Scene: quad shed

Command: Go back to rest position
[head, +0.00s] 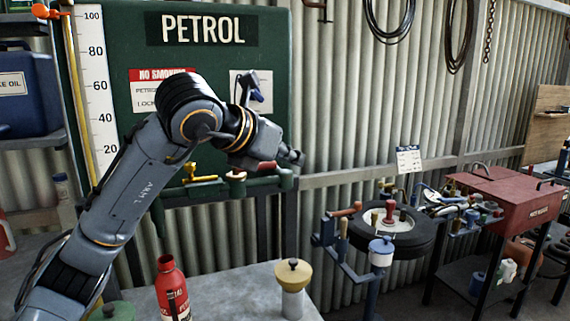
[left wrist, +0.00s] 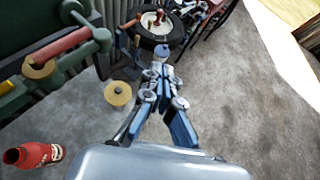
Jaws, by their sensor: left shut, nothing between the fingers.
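My left arm reaches up from the lower left of the head view and bends over in front of the green petrol tank (head: 210,95). My left gripper (head: 294,158) is at the arm's far end, pointing right, shut and empty. It hangs above the bench and touches nothing that I can see. In the left wrist view the left gripper (left wrist: 160,76) shows its blue fingers together with nothing held. My right gripper is in neither view.
On the grey bench (head: 240,285) stand a red bottle (head: 172,288) and a yellow-topped container (head: 292,288). Pipes with coloured handles run below the tank.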

